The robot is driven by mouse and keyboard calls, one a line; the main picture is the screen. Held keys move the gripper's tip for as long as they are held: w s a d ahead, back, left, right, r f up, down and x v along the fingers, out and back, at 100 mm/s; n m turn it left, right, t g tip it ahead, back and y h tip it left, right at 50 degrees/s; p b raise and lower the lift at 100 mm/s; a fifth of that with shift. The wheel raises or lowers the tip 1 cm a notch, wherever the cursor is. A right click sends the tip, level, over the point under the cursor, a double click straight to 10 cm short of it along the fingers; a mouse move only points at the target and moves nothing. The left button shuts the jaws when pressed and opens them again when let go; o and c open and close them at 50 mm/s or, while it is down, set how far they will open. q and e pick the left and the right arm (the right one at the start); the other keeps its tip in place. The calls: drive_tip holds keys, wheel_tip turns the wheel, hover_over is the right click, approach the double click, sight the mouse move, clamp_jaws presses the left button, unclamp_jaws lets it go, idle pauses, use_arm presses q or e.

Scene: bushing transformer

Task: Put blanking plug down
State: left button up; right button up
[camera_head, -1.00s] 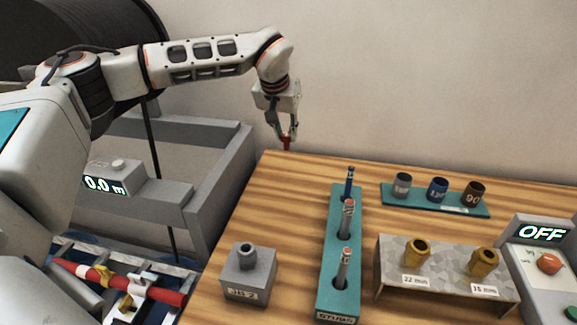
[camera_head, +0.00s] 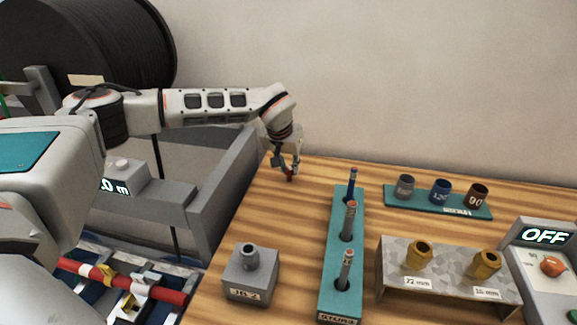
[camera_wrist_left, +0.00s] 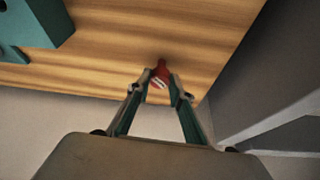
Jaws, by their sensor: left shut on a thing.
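A small red blanking plug (camera_head: 290,177) is between the fingertips of my left gripper (camera_head: 288,170) near the back left corner of the wooden table. The left wrist view shows the red plug (camera_wrist_left: 161,76) with pale marks on it, gripped between the two fingertips (camera_wrist_left: 160,82). My left gripper is shut on it and points down at the table. The plug is close to the tabletop; I cannot tell whether it touches. My right gripper is not in view.
A teal rack (camera_head: 346,210) with several studs stands to the right. A grey block (camera_head: 250,278) labelled JB 2 is at the front left. Coloured cups on a teal strip (camera_head: 437,205), a metal stand (camera_head: 399,279) and an OFF box (camera_head: 540,265) lie further right. The wood around the plug is clear.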

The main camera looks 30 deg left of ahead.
use_arm(q)
drive_tip(key=shift+f, duration=0.15)
drive_tip(key=o, duration=0.8)
drive_tip(key=shift+s+r, duration=0.1)
drive_tip(key=shift+r, duration=0.4)
drive_tip(key=v, duration=1.1)
drive_tip(key=shift+r, duration=0.15)
